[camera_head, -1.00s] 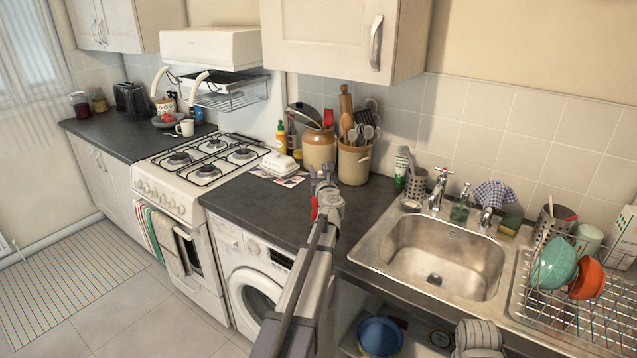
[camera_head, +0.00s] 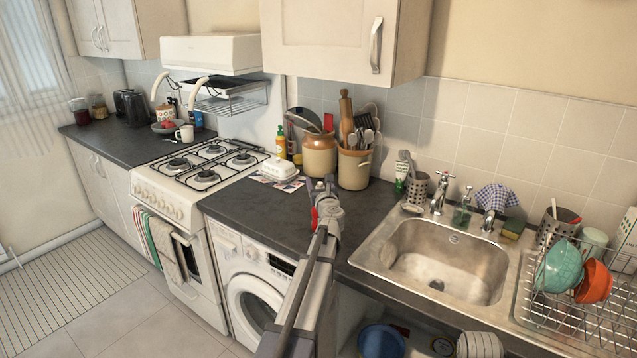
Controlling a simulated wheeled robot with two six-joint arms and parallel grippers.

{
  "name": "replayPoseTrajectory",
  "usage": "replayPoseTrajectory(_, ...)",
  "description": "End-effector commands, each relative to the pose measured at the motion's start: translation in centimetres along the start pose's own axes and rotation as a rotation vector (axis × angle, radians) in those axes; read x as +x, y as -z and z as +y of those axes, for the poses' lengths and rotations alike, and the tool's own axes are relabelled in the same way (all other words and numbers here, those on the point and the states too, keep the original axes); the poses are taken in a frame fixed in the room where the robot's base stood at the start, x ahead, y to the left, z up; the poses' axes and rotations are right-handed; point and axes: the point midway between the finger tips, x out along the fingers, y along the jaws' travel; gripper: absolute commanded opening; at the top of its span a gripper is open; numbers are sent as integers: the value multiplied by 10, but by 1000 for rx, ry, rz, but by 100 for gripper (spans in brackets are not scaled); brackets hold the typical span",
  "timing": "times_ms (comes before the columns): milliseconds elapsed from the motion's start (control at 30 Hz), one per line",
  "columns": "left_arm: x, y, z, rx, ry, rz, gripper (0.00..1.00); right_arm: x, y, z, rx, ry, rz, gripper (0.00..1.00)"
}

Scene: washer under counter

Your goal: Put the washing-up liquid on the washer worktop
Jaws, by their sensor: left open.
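My left gripper (camera_head: 324,187) is open and empty above the dark worktop (camera_head: 262,218) over the washer. Its arm reaches up from the bottom of the picture. I cannot tell for sure which bottle is the washing-up liquid. A green, clear-looking bottle (camera_head: 462,212) stands at the back rim of the sink, right of the tap. The gripper is apart from both bottles. My right gripper is not in view.
A stoneware jar (camera_head: 319,157), a utensil pot (camera_head: 354,169) and a white butter dish (camera_head: 279,168) stand at the back of the washer worktop. Its front is mostly clear. The sink (camera_head: 445,258) and a dish rack (camera_head: 575,310) are right. A wall cupboard (camera_head: 330,38) hangs above.

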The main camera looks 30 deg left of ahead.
Motion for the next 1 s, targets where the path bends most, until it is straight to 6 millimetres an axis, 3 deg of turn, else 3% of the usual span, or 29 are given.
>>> replayPoseTrajectory(267,0,-5,0,0,0,0,67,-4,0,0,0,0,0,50)
replayPoseTrajectory(367,-10,-3,0,0,1,0,67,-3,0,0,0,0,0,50)
replayPoseTrajectory(567,-42,-3,2,0,1,0,67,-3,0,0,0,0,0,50)
replayPoseTrajectory(800,-93,-3,2,0,1,0,67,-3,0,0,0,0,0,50)
replayPoseTrajectory(1000,-119,-3,1,0,0,0,67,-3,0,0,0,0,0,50)
